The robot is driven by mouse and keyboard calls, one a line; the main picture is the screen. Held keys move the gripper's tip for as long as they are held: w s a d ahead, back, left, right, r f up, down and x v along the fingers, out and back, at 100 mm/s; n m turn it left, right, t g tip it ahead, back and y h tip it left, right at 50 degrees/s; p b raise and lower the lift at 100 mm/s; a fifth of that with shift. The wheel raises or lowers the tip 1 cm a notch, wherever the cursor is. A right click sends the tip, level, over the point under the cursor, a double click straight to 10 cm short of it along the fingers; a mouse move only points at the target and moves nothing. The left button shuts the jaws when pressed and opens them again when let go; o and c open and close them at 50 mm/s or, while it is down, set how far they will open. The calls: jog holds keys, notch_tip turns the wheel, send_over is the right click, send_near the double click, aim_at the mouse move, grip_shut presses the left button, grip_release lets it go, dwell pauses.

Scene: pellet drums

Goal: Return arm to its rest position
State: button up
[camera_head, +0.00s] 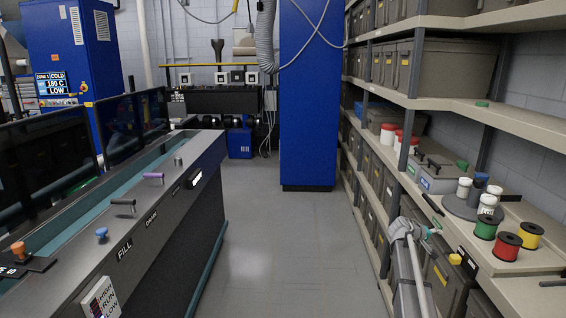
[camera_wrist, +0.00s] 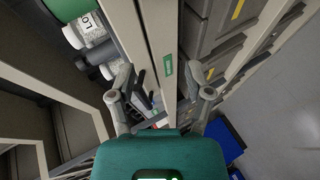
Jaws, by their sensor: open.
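My gripper (camera_wrist: 160,78) is open in the wrist view, its two grey fingers spread ahead of its teal body. Nothing is between the fingers. Behind them runs the edge of a shelf board with a small green label (camera_wrist: 167,65). In the head view my arm shows at the lower right, in front of the right-hand shelving (camera_head: 455,108). The fingertips are too small to make out clearly there. I cannot tell whether a finger touches the shelf edge.
A shelf level holds red, green and yellow spools (camera_head: 507,246), white jars (camera_head: 487,204) and a grey case (camera_head: 437,175). Drawers (camera_head: 446,262) sit below. A long machine with levers (camera_head: 123,202) stands left. A blue cabinet (camera_head: 310,95) stands behind. The aisle floor (camera_head: 268,240) is clear.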

jog(key=s+a+f+g+y+p, duration=0.1)
jog(key=s+a+y, duration=0.3)
jog(key=s+a, duration=0.6)
jog(key=s+a+f+g+y+p, duration=0.1)
jog(key=s+a+f+y+p, duration=0.1)
jog(key=s+a, duration=0.9)
jog(key=s+a+f+m+g+y+p, duration=0.1)
jog(key=s+a+g+y+p, duration=0.1)
jog(key=s+a+y, duration=0.4)
jog(key=s+a, duration=0.4)
jog(key=a, duration=0.6)
jog(key=shift+s+a+f+p, duration=0.25)
jog(key=shift+s+f+p, duration=0.1)
jog(key=shift+p, duration=0.05)
